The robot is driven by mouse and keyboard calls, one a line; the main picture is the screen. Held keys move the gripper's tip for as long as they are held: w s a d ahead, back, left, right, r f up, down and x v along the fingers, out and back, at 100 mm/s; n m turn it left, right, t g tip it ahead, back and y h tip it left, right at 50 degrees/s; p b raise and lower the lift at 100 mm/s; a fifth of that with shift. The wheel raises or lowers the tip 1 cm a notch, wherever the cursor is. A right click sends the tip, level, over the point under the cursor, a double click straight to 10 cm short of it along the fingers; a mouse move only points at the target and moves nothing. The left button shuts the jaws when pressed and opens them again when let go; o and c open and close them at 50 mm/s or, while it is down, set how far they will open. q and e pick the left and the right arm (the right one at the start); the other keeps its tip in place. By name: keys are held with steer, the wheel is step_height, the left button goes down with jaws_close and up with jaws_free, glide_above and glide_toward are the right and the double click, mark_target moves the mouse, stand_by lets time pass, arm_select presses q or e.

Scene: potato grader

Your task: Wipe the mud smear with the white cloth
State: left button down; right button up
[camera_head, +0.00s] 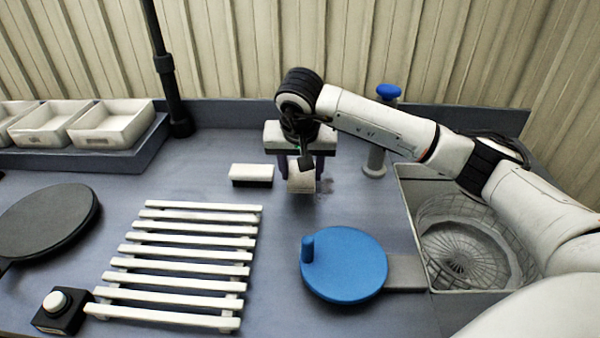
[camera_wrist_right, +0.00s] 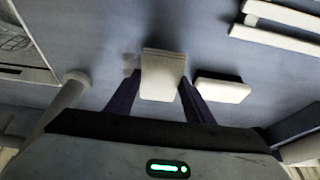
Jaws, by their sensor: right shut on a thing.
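My right gripper (camera_head: 302,180) points down over the bench and is shut on the white cloth (camera_head: 301,178), a pale folded block between its fingers. In the right wrist view the cloth (camera_wrist_right: 163,75) sits between the two dark fingers. The mud smear (camera_head: 326,186) is a faint brownish patch on the bench just right of the cloth. It also shows as a faint dark mark beside the cloth in the right wrist view (camera_wrist_right: 130,66). I cannot tell whether the cloth touches the bench. My left gripper is not in view.
A white-topped brush (camera_head: 251,171) lies just left of the gripper. A post with a blue knob (camera_head: 388,93) stands right of it. A white slatted rack (camera_head: 180,250), a blue disc (camera_head: 350,265) and a sink with a wire basket (camera_head: 415,180) lie nearer. White trays (camera_head: 110,122) stand back left.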

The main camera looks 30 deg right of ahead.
steer(key=shift+r+p, duration=0.3)
steer(key=shift+r, duration=1.9)
